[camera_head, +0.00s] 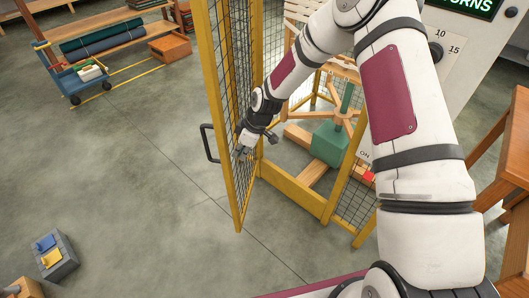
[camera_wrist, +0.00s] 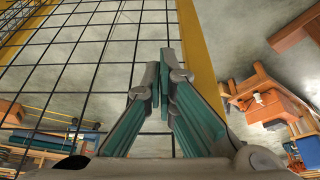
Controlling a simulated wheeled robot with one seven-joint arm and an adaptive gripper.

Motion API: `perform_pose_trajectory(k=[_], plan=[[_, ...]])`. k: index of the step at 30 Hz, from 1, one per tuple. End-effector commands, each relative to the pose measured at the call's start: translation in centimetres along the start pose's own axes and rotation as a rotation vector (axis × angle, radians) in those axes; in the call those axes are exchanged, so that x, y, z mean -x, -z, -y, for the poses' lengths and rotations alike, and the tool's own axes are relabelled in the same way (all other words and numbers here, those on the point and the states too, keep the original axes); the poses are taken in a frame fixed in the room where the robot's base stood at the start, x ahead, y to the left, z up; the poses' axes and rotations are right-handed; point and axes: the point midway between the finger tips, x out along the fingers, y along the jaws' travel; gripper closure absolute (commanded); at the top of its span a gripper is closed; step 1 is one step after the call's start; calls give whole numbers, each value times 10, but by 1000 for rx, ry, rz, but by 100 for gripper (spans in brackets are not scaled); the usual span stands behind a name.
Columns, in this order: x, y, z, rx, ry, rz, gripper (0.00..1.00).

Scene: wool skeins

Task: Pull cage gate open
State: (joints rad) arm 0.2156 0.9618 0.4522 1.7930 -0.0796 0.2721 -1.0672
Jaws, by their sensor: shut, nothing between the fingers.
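The yellow-framed wire mesh cage gate (camera_head: 213,80) stands swung out from the cage opening in the head view, its free edge towards me. Its black handle (camera_head: 208,144) sticks out on the left face. My gripper (camera_head: 241,152) is on the right, inner face of the gate, close to the mesh; I cannot tell whether it touches. In the wrist view my gripper (camera_wrist: 165,62) has its fingertips together with nothing between them. The gate's mesh (camera_wrist: 85,70) fills the left there, and a yellow frame bar (camera_wrist: 203,75) runs just right of the fingers.
Inside the cage stands a wooden winder with a green base (camera_head: 330,143). A yellow sill (camera_head: 292,190) crosses the cage opening. A blue cart (camera_head: 75,75) and a grey box (camera_head: 52,258) stand at left. A wooden table (camera_head: 510,150) stands at right.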

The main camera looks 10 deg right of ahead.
Motion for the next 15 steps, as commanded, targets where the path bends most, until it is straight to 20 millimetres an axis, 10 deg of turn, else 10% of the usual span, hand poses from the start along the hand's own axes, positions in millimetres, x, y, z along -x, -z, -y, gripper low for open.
perform_pose_trajectory(k=[15], plan=[[-58, 134, -12, -315, -131, -2, 100]])
